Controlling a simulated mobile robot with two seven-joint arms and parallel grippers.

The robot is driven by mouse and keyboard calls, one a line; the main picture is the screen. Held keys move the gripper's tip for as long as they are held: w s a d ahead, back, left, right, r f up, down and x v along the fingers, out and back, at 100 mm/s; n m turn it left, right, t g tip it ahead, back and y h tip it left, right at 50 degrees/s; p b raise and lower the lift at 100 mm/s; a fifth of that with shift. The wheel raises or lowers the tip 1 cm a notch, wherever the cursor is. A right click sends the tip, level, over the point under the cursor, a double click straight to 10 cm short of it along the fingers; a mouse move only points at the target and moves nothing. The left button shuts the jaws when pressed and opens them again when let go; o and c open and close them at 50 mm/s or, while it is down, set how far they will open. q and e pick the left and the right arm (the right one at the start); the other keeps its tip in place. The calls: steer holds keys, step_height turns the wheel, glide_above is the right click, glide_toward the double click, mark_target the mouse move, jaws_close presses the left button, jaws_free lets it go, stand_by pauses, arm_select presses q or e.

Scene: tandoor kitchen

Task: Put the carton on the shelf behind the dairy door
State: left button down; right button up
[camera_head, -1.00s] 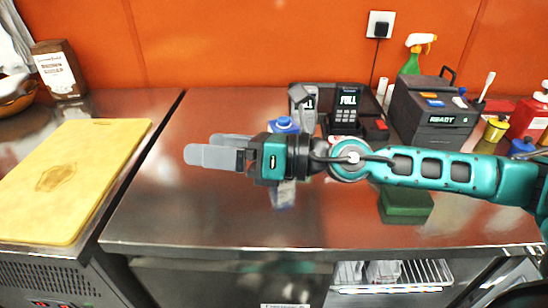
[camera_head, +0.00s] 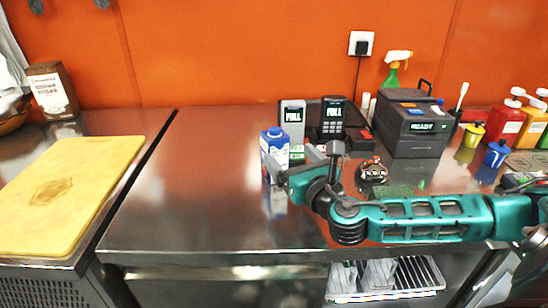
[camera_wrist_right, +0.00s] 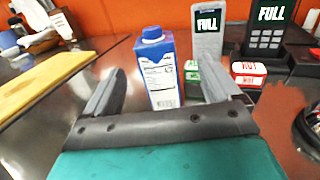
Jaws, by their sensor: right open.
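The carton (camera_head: 274,152) is blue and white with a blue cap and stands upright on the steel counter. It also shows in the right wrist view (camera_wrist_right: 158,72), framed between the fingers with a gap on each side. My right gripper (camera_head: 294,164) is open, low over the counter, just beside the carton with its fingers pointing at it. The open fingers fill the lower wrist view (camera_wrist_right: 163,85). How deep the carton sits between them is hard to tell. No dairy label is readable on the counter front. My left gripper is out of view.
Two devices reading FULL, a grey one (camera_head: 292,122) and a dark one (camera_head: 332,118), stand behind the carton. A red-and-white HOT block (camera_wrist_right: 248,73) is close to the right finger. A yellow cutting board (camera_head: 70,190) lies left. A wire rack (camera_head: 400,278) shows under the counter.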

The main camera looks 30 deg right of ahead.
mark_target(280, 148)
steer(key=w, duration=0.8)
steer(key=shift+d, duration=0.35)
steer(key=shift+c, duration=0.3)
steer(key=c, duration=1.3)
step_height(280, 148, up, 20)
steer(key=p, duration=0.5)
steer(key=shift+p, duration=0.3)
steer(key=shift+c, duration=0.2)
